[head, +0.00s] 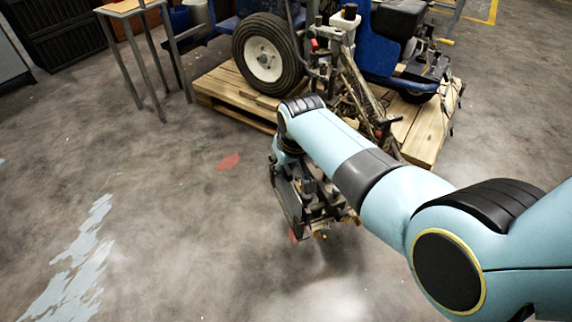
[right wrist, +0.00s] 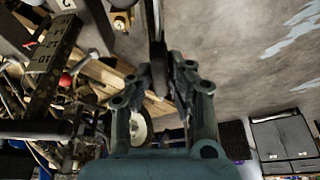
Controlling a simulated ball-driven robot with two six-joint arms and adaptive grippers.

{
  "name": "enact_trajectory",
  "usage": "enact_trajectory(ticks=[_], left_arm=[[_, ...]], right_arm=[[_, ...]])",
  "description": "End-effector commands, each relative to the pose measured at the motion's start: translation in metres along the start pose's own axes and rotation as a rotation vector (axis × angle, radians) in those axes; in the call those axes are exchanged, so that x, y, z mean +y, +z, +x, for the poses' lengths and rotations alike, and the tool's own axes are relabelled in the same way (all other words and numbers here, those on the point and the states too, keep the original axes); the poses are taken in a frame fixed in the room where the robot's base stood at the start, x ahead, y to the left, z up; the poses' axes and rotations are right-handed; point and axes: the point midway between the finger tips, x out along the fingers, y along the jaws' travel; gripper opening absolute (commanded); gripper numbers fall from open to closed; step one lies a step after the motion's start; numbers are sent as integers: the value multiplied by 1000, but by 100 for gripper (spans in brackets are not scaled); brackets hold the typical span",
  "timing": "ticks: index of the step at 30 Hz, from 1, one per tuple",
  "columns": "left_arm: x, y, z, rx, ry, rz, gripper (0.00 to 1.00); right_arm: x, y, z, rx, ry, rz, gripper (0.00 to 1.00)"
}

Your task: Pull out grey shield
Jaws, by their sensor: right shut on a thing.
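The line striper (head: 345,40) stands on a wooden pallet, with its front parts reaching toward me. My right arm comes in from the right and bends down at the front of the machine. A flat, dark grey plate, which looks like the grey shield (head: 287,203), stands on edge below my right wrist. In the right wrist view the shield (right wrist: 152,22) shows as a thin upright edge running into the jaws. My right gripper (right wrist: 163,82) is shut on it. In the head view my arm hides the jaws. My left gripper is not in view.
The pallet (head: 233,92) is behind my arm. A small table (head: 128,8) with metal legs stands at the back left. Dark machine parts with a marked scale (right wrist: 48,55) sit close to the left of the jaws. The floor (head: 170,220) at left is clear.

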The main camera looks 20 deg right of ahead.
Motion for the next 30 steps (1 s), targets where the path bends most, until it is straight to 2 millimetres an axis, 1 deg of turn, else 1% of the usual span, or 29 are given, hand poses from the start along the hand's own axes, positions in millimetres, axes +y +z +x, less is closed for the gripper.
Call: enact_trajectory(ticks=[8,14,18,25,30], left_arm=[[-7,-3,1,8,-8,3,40],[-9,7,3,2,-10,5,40],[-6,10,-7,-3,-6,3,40],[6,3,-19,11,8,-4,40],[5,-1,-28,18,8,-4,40]], right_arm=[[0,0,0,1,0,0,0],[0,-1,-1,1,0,0,0],[0,-6,-12,3,0,0,0],[0,-10,-24,2,0,0,0],[0,-13,-32,2,0,0,0]])
